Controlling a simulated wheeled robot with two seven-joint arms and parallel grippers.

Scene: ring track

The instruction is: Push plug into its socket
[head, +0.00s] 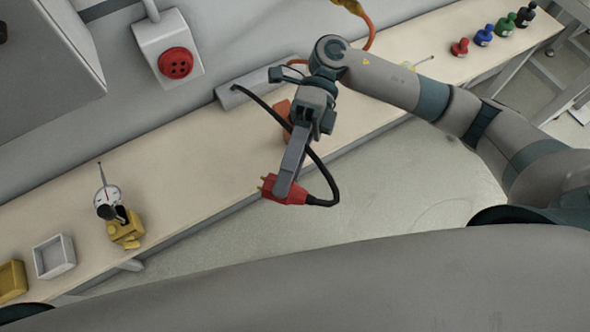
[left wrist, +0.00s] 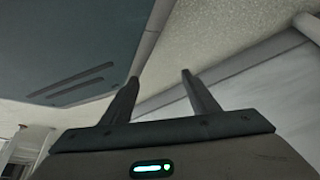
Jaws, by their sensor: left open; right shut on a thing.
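The red plug (head: 286,191) with brass pins is held by my right gripper (head: 285,188) in the head view, over the front edge of the bench. The pins point to the left. A black cable runs from the plug's right end up to a grey strip on the bench. The red round socket (head: 176,63) sits on a grey wall box at the upper left, well apart from the plug. My left gripper (left wrist: 158,78) shows only in the left wrist view, open with nothing between its fingers.
The bench (head: 190,160) runs along the wall. A dial gauge on a yellow base (head: 124,228), a white tray (head: 54,256) and a yellow bin (head: 10,281) stand at its left. Several coloured knobbed pieces (head: 484,36) stand at the far right. The bench below the socket is clear.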

